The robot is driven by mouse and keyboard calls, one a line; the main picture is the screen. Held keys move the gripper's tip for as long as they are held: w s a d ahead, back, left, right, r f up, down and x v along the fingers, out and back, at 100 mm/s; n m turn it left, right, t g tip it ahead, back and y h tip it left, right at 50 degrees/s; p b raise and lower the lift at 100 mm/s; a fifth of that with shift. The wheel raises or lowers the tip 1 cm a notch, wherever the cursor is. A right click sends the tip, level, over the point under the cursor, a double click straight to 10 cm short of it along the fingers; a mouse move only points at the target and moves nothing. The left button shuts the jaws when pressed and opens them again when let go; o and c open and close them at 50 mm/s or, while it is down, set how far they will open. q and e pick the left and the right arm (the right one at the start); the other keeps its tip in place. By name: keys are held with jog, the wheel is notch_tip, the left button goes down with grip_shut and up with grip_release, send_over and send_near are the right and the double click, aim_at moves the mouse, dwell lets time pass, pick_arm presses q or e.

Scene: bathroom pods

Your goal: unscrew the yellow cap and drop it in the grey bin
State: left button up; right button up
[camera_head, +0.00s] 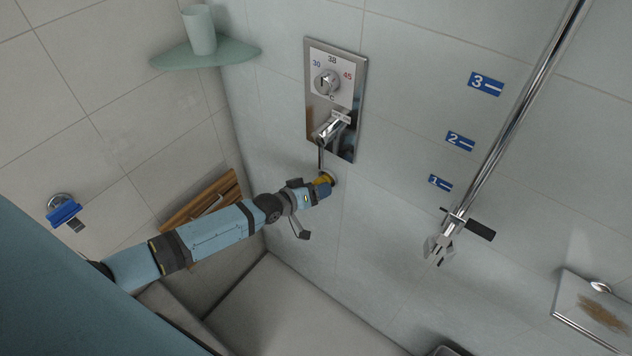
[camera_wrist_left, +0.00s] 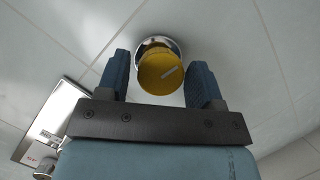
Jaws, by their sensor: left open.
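The yellow cap (camera_head: 324,179) is on a round chrome fitting on the tiled wall, below the mixer plate. In the left wrist view the yellow cap (camera_wrist_left: 162,76) is round with a pale mark on its face, and the chrome fitting (camera_wrist_left: 152,44) shows behind it. My left gripper (camera_head: 327,186) is at the cap. In the wrist view my left gripper (camera_wrist_left: 160,66) is open, with one blue finger on each side of the cap and gaps visible between. My right gripper is out of view. I cannot identify the grey bin for sure.
A chrome mixer plate (camera_head: 348,120) with a spout is just above the cap. A wooden slatted piece (camera_head: 200,199) is behind my left arm. A vertical rail (camera_head: 515,115) and a shelf (camera_head: 592,306) are at right. A dark rim (camera_head: 444,351) shows at the bottom edge.

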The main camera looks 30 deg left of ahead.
pick_arm(q)
jog(key=m+y+p, duration=0.1)
jog(key=m+y, duration=0.2)
jog(key=m, duration=0.2)
jog(key=shift+y, duration=0.3)
jog(key=shift+f, duration=0.1)
jog(key=c, duration=1)
jog(key=shift+o, duration=0.2)
jog(key=shift+s+n, duration=0.1)
jog(key=shift+n, duration=0.2)
jog(key=shift+s, duration=0.1)
jog(key=shift+s, duration=0.2)
